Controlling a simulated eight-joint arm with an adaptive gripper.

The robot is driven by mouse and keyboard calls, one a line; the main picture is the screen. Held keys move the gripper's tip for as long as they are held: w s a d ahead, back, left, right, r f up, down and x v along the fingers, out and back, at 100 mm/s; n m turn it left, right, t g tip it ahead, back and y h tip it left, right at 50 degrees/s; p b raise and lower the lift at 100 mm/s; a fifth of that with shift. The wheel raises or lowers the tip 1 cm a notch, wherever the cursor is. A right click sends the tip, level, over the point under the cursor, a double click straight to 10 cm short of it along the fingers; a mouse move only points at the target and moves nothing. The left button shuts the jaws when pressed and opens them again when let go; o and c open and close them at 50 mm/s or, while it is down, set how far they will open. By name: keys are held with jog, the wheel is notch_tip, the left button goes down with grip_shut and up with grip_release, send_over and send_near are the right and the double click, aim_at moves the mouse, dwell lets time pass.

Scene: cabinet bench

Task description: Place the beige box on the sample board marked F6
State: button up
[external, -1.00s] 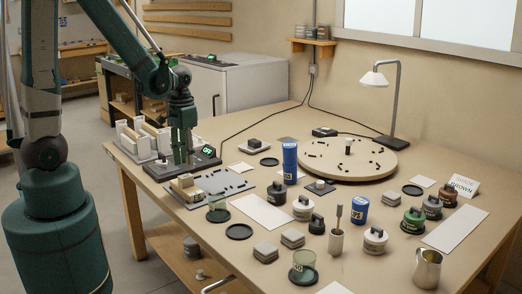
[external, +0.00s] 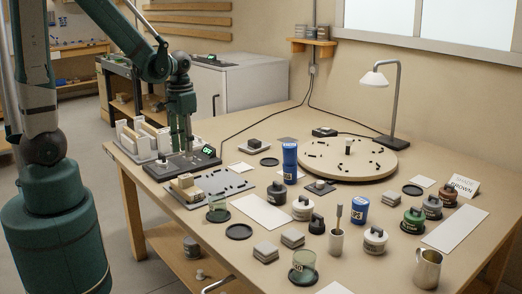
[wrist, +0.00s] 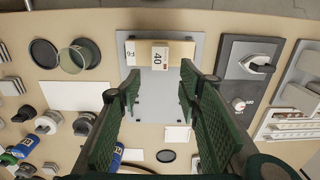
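A small beige box (wrist: 160,57) with a white label reading 40 and a red patch rests on a wider beige board (wrist: 126,50). That board carries a label reading F6 in the wrist view. In the external view the box (external: 184,177) sits on top of the board (external: 186,192), at the near left end of a grey plate. My gripper (wrist: 160,84) is open, with nothing between its fingers, and is apart from the box. In the external view my gripper (external: 181,150) hangs behind the box, above the dark device.
The grey plate (wrist: 158,105) lies under the board. A dark device with a display (external: 208,151) and a rack of pale blocks (external: 140,135) stand close behind. Glass dishes, jars and a blue can (external: 290,162) are to the right. White sheets (external: 262,212) lie on the table.

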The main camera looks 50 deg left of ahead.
dwell(0.3)
jog(key=s+d+r+t, duration=0.1)
jog(key=s+r+t, duration=0.2)
jog(key=r, duration=0.6)
jog(key=s+d+r+t, duration=0.2)
jog(key=s+r+t, duration=0.1)
jog(key=r, duration=0.6)
jog(key=shift+s+t, duration=0.35)
jog(key=shift+t, duration=0.25)
